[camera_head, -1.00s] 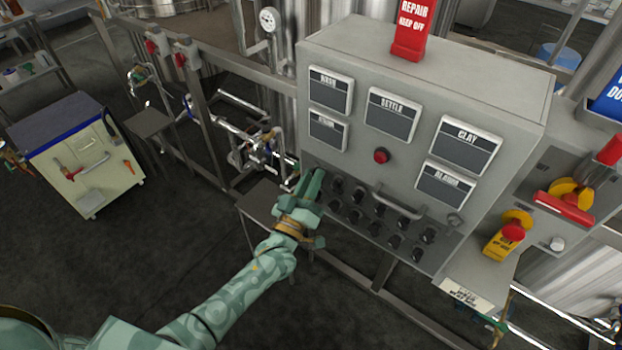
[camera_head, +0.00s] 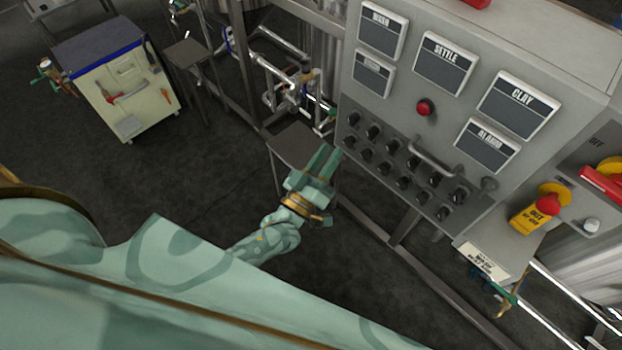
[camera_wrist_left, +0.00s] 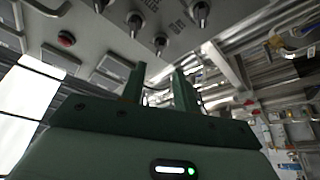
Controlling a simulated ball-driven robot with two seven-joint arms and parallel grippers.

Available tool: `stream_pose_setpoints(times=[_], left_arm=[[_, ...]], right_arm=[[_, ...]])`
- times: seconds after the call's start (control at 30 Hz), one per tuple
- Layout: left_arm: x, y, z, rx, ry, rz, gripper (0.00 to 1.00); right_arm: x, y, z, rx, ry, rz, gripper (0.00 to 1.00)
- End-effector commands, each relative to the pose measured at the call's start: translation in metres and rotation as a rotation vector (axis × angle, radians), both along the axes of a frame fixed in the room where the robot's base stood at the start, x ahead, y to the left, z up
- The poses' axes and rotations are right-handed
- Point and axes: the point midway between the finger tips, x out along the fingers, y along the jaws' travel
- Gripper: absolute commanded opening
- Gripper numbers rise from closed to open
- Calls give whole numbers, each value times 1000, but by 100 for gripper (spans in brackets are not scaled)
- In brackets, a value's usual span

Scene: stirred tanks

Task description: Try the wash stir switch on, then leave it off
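The grey control box carries a dark switch panel (camera_head: 408,172) with two rows of black knobs. Which knob is the wash stir switch I cannot tell; the small labels are not readable. The "WASH" display (camera_head: 383,30) is at the box's upper left. My left gripper (camera_head: 328,158) is just left of and below the left end of the knob rows, apart from them. In the left wrist view its two fingers (camera_wrist_left: 158,78) stand apart with nothing between them, and several knobs (camera_wrist_left: 160,43) show beyond the tips. My right gripper is not in view.
A bar handle (camera_head: 433,160) and a red button (camera_head: 425,107) stick out from the box. A yellow tagged red knob (camera_head: 548,205) is at the right. A small grey table (camera_head: 300,145) is behind my gripper, and a tool cabinet (camera_head: 125,85) stands at the left.

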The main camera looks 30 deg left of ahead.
Motion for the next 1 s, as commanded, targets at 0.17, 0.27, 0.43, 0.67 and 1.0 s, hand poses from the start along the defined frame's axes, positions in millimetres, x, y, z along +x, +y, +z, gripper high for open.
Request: stream_pose_setpoints(times=[0.17, 0.27, 0.43, 0.67, 1.0], left_arm=[[-42, 6, -16, 1, 3, -1, 31], [-58, 8, -22, 2, 2, -1, 31], [-71, 10, -25, 0, 0, -1, 31], [-73, 10, -26, 0, -1, -1, 31], [-72, 10, -26, 1, 0, -1, 31]], right_arm=[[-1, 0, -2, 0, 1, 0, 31], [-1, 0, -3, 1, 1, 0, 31], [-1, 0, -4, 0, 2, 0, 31], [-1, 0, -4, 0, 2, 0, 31], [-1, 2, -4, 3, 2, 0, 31]])
